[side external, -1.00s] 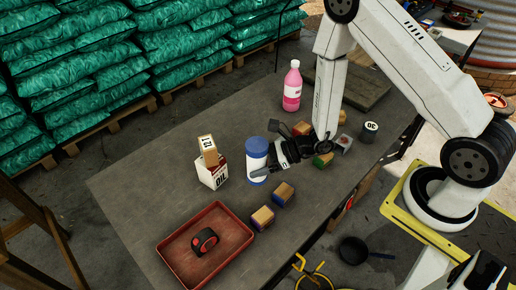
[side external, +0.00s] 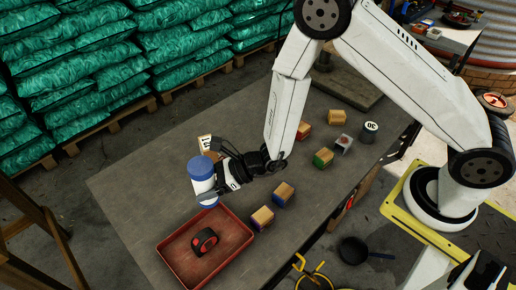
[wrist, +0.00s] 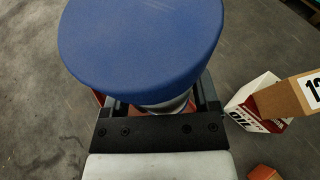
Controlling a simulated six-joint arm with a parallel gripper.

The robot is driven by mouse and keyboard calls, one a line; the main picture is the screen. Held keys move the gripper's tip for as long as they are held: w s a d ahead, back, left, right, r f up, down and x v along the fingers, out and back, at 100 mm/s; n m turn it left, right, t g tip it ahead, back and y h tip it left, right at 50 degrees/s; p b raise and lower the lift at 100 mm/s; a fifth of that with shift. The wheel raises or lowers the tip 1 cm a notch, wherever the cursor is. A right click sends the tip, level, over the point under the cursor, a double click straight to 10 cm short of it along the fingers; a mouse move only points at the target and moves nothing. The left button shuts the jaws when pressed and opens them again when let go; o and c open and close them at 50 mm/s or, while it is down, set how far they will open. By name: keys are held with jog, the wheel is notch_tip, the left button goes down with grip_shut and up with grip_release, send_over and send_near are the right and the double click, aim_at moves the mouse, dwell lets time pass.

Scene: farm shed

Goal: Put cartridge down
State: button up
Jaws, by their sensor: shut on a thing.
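The cartridge is a white cylinder with a wide blue cap (side external: 201,168). My gripper (side external: 207,192) is shut around its white body, near the left part of the table. The cartridge is roughly upright, slightly tilted, and looks raised above the table. In the side view its lower end overlaps the back corner of the red tray (side external: 228,229); the exact height is hard to tell. In the wrist view the blue cap (wrist: 140,40) fills the top middle and hides most of the white body and the fingertips.
A black-and-red roll (side external: 204,241) lies in the tray. An oil carton (wrist: 258,103) with a numbered block (wrist: 293,95) stands close beside my gripper.

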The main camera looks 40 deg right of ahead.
jog(key=shift+w, duration=0.1)
jog(key=w+a+f, duration=0.5)
jog(key=w+f, duration=0.4)
jog(key=w, duration=0.2)
jog(key=shift+w+a, duration=0.35)
jog(key=shift+w+a+f, duration=0.15)
jog(key=shift+w+f, duration=0.15)
jog(key=shift+f, duration=1.65)
jog(key=shift+f, duration=0.2)
